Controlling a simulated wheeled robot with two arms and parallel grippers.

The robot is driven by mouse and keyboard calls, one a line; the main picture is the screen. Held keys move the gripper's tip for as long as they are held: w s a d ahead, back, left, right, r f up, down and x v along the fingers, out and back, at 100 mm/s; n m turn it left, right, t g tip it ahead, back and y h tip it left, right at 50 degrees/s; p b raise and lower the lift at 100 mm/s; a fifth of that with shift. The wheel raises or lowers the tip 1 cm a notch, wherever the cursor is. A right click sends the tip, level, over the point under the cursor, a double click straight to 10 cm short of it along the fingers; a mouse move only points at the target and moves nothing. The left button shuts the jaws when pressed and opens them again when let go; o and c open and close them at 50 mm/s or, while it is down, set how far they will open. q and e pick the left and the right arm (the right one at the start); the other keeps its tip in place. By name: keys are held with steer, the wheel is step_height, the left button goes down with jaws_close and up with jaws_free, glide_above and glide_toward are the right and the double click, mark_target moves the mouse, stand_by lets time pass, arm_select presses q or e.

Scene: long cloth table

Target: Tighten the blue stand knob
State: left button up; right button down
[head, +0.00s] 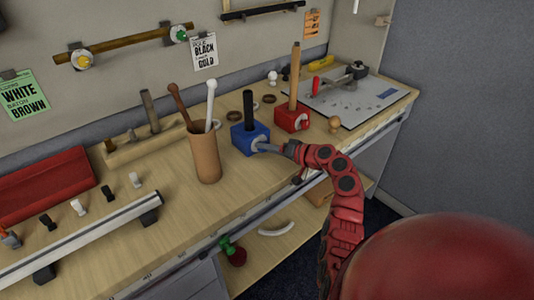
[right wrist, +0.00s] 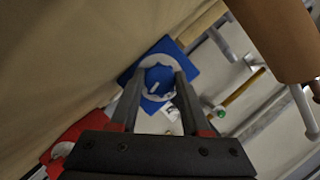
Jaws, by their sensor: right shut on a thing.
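The blue stand (head: 244,139) is a block on the wooden table with a short black rod (head: 248,105) standing upright in it. My right gripper (head: 262,147) reaches its front face from the right. In the head view the fingers mostly hide the knob. My left gripper is not in view.
A red stand (head: 291,121) with a wooden rod is close behind, to the right. A brown cup (head: 206,160) with two sticks stands to the left. A rail (head: 80,240) and red tray (head: 40,187) lie farther left; a grey board (head: 345,101) lies at right.

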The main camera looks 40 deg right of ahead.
steer(key=shift+f+m+t+y+b, duration=0.25)
steer(key=shift+m+y+b, duration=0.45)
steer(key=shift+m, duration=0.6)
steer(key=shift+r, duration=0.1)
steer(key=shift+c, duration=1.9)
jaws_free()
steer(key=shift+s, duration=0.1)
